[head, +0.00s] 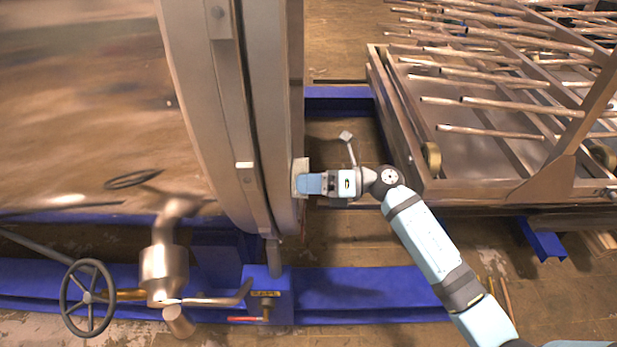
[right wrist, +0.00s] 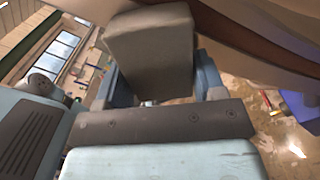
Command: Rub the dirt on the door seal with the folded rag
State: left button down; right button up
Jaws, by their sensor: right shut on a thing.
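The chamber door rim with its seal (head: 262,100) curves down the middle of the head view. My right gripper (head: 308,184) is at the rim's right edge, low on the curve. It is shut on the folded rag (head: 298,172), a pale grey block. In the right wrist view the folded rag (right wrist: 150,48) sits between the blue fingers, close to the brown curved rim (right wrist: 255,40). I cannot tell whether the rag touches the seal. No dirt can be made out on the seal. My left gripper is not in view.
A metal rack cart with several rods (head: 480,100) stands at the right. Blue floor beams (head: 360,290) run below the chamber. A valve with a handwheel (head: 88,297) is at the lower left.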

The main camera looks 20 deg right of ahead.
jog(key=shift+a, duration=0.1)
jog(key=b+v, duration=0.1)
jog(key=v, duration=0.4)
jog(key=shift+s+d, duration=0.1)
jog(key=shift+d, duration=0.3)
jog(key=b+v, duration=0.1)
jog(key=v, duration=0.2)
dwell(0.4)
jog(key=shift+r, duration=0.1)
dwell(0.4)
